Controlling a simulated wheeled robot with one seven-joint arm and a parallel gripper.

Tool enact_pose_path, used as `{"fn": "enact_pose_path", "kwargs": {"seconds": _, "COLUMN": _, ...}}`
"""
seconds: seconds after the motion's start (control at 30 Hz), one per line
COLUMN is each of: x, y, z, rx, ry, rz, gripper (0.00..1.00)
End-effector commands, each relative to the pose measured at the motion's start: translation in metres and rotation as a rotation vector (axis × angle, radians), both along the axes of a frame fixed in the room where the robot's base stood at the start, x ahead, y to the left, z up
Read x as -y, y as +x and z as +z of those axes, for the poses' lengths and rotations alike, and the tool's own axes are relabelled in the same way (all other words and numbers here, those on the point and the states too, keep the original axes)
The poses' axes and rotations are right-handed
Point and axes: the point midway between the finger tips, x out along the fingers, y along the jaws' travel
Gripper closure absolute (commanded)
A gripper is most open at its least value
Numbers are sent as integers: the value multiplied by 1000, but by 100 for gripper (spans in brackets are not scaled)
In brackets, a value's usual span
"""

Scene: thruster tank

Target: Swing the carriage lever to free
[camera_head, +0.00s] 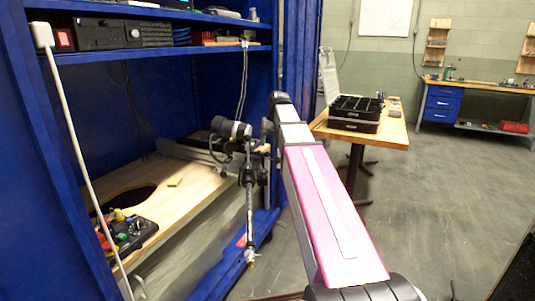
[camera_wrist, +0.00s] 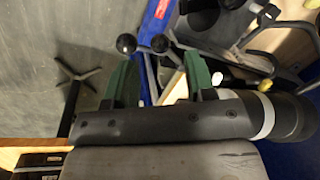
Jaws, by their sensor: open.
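In the wrist view my gripper (camera_wrist: 163,72) is open, its two green fingers apart and nothing clamped between them. Two black ball knobs show near the fingertips. One knob (camera_wrist: 160,43) sits between the fingers in the picture, on a thin metal stem. I cannot tell which knob belongs to the carriage lever, or whether a finger touches either. In the head view the carriage with its black thruster (camera_head: 231,128) and hanging rod (camera_head: 250,215) stands at the tank's edge. My arm hides the gripper there.
The blue tank frame (camera_head: 60,150) surrounds a wooden deck (camera_head: 195,183) with a round hole and a control box (camera_head: 130,232). A wooden table (camera_head: 393,133) with a black case (camera_head: 355,113) stands right of my arm. The floor at right is clear.

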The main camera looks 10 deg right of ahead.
Motion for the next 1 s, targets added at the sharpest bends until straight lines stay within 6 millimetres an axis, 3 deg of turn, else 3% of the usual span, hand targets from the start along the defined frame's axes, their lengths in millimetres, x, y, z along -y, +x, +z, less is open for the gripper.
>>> {"fn": "enact_pose_path", "kwargs": {"seconds": 0.3, "x": -8, "y": 0, "z": -40, "rx": -1, "ry": 0, "rz": 0, "gripper": 50}}
{"fn": "enact_pose_path", "kwargs": {"seconds": 0.73, "x": -9, "y": 1, "z": -48, "rx": 1, "ry": 0, "rz": 0, "gripper": 50}}
{"fn": "enact_pose_path", "kwargs": {"seconds": 0.77, "x": -9, "y": 1, "z": -48, "rx": 1, "ry": 0, "rz": 0, "gripper": 53}}
{"fn": "enact_pose_path", "kwargs": {"seconds": 0.9, "x": -9, "y": 1, "z": -48, "rx": 1, "ry": 0, "rz": 0, "gripper": 99}}
{"fn": "enact_pose_path", "kwargs": {"seconds": 1.0, "x": -9, "y": 1, "z": -48, "rx": 1, "ry": 0, "rz": -1, "gripper": 100}}
